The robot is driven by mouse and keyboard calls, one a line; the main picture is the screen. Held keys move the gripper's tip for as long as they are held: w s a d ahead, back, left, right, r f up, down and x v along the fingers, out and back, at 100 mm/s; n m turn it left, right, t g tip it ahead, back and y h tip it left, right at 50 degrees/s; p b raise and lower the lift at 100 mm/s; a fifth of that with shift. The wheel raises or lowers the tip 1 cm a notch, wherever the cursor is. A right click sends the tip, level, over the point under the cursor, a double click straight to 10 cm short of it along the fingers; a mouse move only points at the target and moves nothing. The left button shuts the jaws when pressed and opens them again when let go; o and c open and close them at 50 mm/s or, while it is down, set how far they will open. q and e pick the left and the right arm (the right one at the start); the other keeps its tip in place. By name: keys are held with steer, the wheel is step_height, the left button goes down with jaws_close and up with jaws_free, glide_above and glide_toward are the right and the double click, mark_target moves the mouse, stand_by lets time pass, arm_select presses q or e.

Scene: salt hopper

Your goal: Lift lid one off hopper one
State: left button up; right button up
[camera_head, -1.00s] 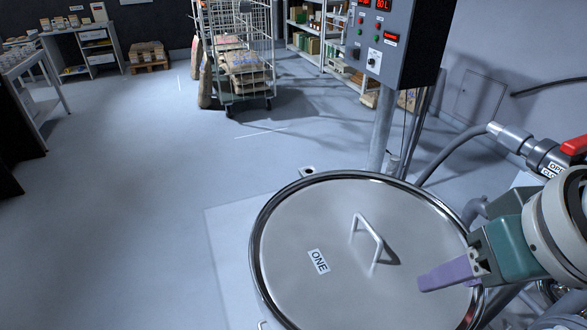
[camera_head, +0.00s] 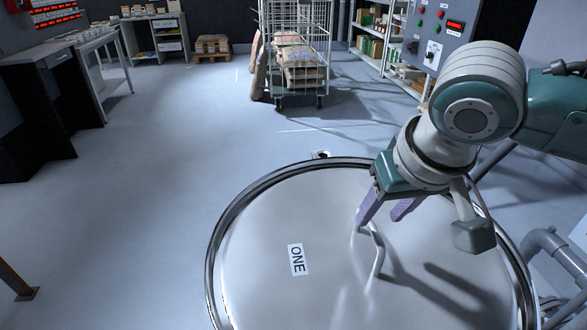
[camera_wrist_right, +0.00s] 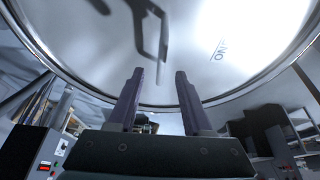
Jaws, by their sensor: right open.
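Lid one (camera_head: 262,240) is a round, shiny metal lid with a label reading ONE. It lies flat on top of hopper one (camera_head: 209,285), whose body is mostly hidden beneath it. A bent metal bar handle (camera_head: 378,258) stands on the lid, right of the label. My right gripper (camera_head: 382,214) is open and empty, with its purple fingers just above the far end of the handle. In the right wrist view, the handle (camera_wrist_right: 150,22) shows beyond the two spread fingertips (camera_wrist_right: 158,78), not between them. My left gripper is not in view.
A control box (camera_head: 445,32) on a post stands behind at the right. Grey pipes (camera_head: 553,248) run close to the hopper's right side. A wire cage trolley (camera_head: 295,60) with sacks stands further back. The floor left of the hopper is clear.

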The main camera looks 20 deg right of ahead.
mark_target(371, 223)
steer(key=b+x, duration=0.1)
steer(key=x, duration=0.4)
steer(key=shift+w+a+f, duration=0.1)
jaws_close()
stand_by(1.3)
